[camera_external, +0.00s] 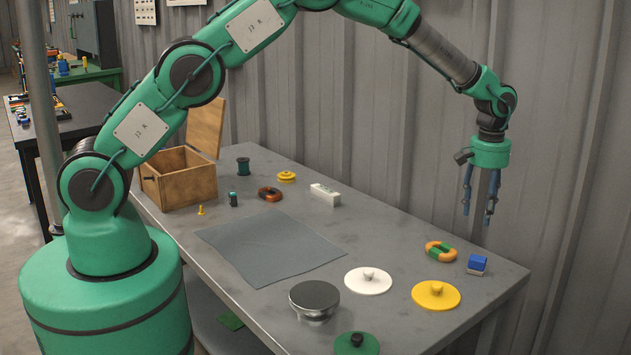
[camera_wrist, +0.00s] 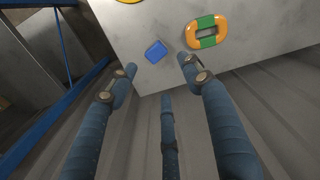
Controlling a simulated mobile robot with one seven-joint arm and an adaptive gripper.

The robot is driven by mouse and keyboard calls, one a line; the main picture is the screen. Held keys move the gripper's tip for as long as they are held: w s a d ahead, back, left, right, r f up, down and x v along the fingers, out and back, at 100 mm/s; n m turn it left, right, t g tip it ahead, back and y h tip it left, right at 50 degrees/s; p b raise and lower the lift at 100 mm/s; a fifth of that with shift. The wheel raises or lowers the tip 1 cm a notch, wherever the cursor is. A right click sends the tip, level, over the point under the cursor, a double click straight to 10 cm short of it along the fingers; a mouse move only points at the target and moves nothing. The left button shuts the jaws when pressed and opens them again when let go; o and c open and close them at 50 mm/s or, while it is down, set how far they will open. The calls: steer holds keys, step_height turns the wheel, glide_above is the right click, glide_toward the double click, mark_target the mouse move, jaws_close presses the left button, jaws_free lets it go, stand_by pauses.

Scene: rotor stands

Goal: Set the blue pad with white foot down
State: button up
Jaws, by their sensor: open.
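The blue pad with white foot (camera_external: 477,264) stands on the table near its right end, blue side up. In the wrist view the blue pad (camera_wrist: 156,51) lies on the table near its edge, ahead of my fingertips. My gripper (camera_external: 480,207) hangs above the table's right end, its blue fingers pointing down. It is open and empty, apart from the pad. In the wrist view my gripper (camera_wrist: 158,78) shows its fingers spread, with nothing between them.
An orange and green ring (camera_external: 440,251) lies just left of the pad. A yellow disc (camera_external: 436,295), a white disc (camera_external: 368,281), a green disc (camera_external: 357,345) and a dark round stand (camera_external: 314,298) are nearer the front. A grey mat (camera_external: 270,249) and wooden box (camera_external: 180,181) lie farther left.

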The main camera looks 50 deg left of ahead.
steer(key=s+a+r+m+t, duration=0.1)
steer(key=s+a+r, duration=0.55)
steer(key=r, duration=0.35)
steer(key=s+a+r+t, duration=0.1)
steer(key=s+a+r, duration=0.55)
steer(key=r, duration=0.35)
steer(key=s+a+r+m, duration=0.1)
steer(key=s+a+r, duration=0.5)
steer(key=r, duration=0.4)
steer(key=s+a+r+m+t, duration=0.1)
steer(key=s+a+r, duration=0.3)
steer(key=s, duration=0.5)
steer(key=s+a+r+t, duration=0.1)
steer(key=s+a, duration=0.5)
steer(key=s, duration=0.2)
steer(key=s+a+f, duration=0.1)
steer(key=s+a, duration=0.1)
steer(key=s, duration=0.6)
steer(key=s+a+f+m+t, duration=0.1)
steer(key=s+a+f, duration=0.1)
steer(key=s, duration=0.6)
